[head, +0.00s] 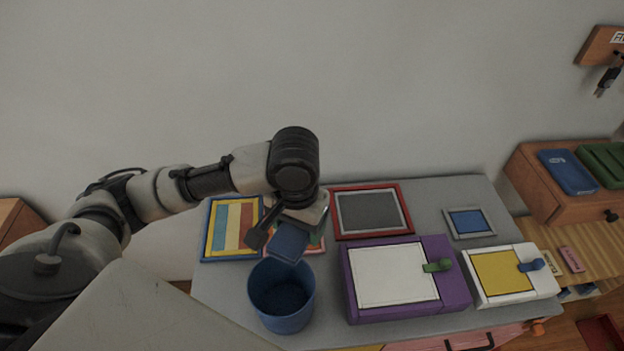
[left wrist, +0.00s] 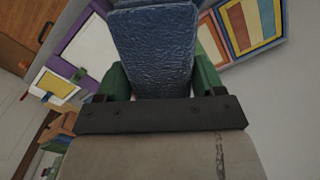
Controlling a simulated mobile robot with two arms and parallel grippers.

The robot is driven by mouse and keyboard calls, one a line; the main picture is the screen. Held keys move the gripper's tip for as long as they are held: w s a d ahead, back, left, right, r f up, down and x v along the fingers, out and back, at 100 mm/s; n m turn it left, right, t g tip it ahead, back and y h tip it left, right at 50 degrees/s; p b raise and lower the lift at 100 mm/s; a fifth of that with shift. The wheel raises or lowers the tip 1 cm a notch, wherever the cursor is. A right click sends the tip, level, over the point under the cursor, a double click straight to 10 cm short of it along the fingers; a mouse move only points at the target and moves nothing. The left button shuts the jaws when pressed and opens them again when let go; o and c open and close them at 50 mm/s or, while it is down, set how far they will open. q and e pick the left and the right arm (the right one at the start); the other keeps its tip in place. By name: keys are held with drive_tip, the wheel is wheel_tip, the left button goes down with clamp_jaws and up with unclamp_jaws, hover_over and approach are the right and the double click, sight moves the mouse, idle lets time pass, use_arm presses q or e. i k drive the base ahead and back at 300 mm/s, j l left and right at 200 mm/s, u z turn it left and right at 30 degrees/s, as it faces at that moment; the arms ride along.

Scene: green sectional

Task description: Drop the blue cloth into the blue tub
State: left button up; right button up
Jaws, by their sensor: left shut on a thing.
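The blue cloth (head: 287,243) hangs from my left gripper (head: 287,217) in the head view. It fills the upper middle of the left wrist view (left wrist: 155,50), between the green fingers. My left gripper is shut on the cloth. The blue tub (head: 281,312) stands open on the grey table, just below the cloth. The lower edge of the cloth is at the tub's back rim in the picture; I cannot tell whether they touch. The tub does not show clearly in the left wrist view. My right gripper is not in view.
The grey table (head: 330,279) also holds a striped frame (head: 231,229), a red frame (head: 370,212), a purple box (head: 408,278), a white-and-yellow box (head: 509,276) and a small blue-centred frame (head: 467,222). The purple box stands close to the tub's right. A wall rises behind.

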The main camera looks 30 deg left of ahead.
sight(282, 309)
drive_tip(key=u, duration=1.05)
drive_tip(key=k, duration=0.1)
